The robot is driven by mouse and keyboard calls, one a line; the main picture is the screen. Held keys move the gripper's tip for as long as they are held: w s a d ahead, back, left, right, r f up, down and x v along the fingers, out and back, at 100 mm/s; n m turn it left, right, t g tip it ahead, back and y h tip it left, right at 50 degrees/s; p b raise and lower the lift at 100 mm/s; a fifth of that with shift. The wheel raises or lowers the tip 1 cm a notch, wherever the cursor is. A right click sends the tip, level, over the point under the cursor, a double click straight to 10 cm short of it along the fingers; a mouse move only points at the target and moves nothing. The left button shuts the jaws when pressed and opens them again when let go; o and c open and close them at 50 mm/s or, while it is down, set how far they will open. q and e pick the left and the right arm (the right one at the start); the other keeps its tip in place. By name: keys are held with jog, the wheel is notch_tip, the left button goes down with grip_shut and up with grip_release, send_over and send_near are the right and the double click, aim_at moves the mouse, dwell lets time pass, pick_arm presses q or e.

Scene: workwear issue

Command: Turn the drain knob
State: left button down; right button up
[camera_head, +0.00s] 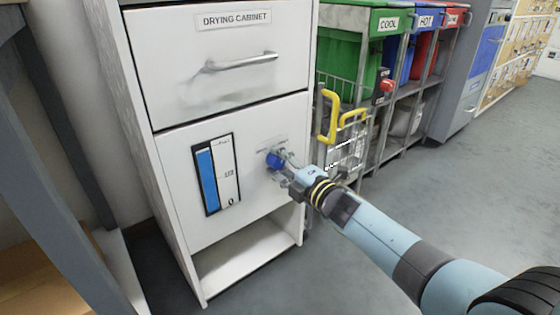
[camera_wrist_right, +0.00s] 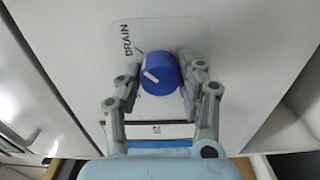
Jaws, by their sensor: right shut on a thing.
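The drain knob (camera_head: 273,160) is a round blue knob on the white front of the drying cabinet (camera_head: 180,140), below its drawer. In the right wrist view the knob (camera_wrist_right: 160,75) has a short white mark on its face. A "DRAIN" label (camera_wrist_right: 127,40) is beside it on a pale plate. My right gripper (camera_head: 278,161) is shut on the knob, with one finger on each side, as the right wrist view (camera_wrist_right: 161,68) shows. The gauge (camera_head: 216,174) left of the knob has a tall blue column. My left gripper is not in view.
The cabinet drawer (camera_head: 215,60) with its metal handle is shut above the knob. An open shelf (camera_head: 245,252) lies below. A rack with green (camera_head: 345,55), blue and red bins, and a yellow-handled basket (camera_head: 345,140), stands close on the right. The floor at right is clear.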

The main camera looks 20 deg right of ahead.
dwell(0.5)
jog(key=o, duration=1.2)
jog(key=shift+c, duration=0.2)
jog(key=v, duration=1.2)
jog(key=shift+f, duration=0.1)
